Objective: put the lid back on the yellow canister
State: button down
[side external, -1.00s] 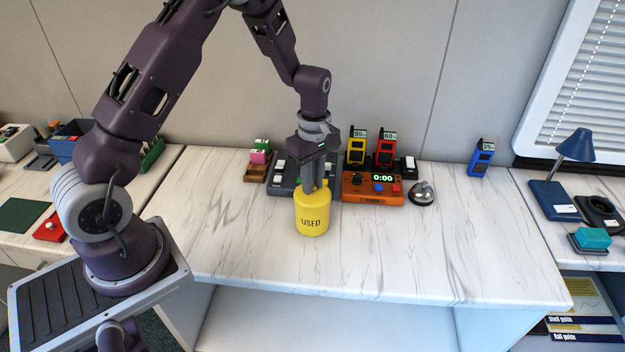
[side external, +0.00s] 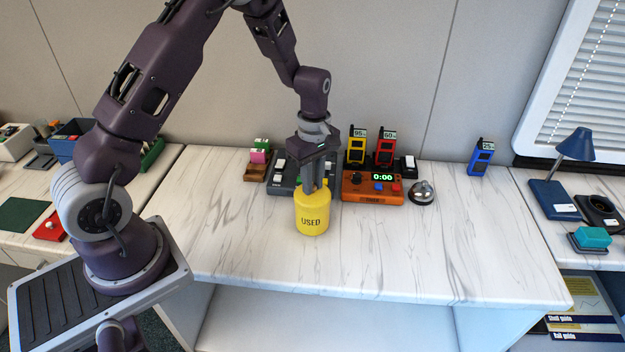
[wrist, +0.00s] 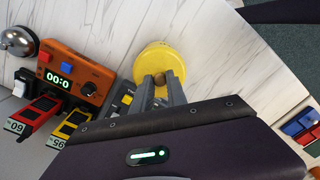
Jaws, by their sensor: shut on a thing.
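The yellow canister (side external: 312,222), marked USED, stands upright on the white marbled counter. My gripper (side external: 313,187) points straight down at its top, with the fingers close together. In the wrist view the fingertips (wrist: 160,80) are shut on a small brownish knob of the yellow lid (wrist: 152,60). The lid covers the canister from above, so its opening is hidden. In the side view the lid sits at the canister's top, and I see no clear gap between them. I cannot tell whether it is fully seated.
Behind the canister are a dark switch box (side external: 285,178), an orange timer box (side external: 370,190) reading 0:00 and a silver bell (side external: 422,193). Yellow (side external: 356,146) and red (side external: 386,147) handsets stand behind the timer. The counter in front and to the right is clear.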

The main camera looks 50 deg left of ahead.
dwell(0.4)
jog(key=c, duration=1.3)
grip_release()
jog(key=shift+o, duration=0.5)
jog(key=o, duration=0.4)
jog(key=shift+o, duration=0.2)
jog(key=shift+r, duration=3.5)
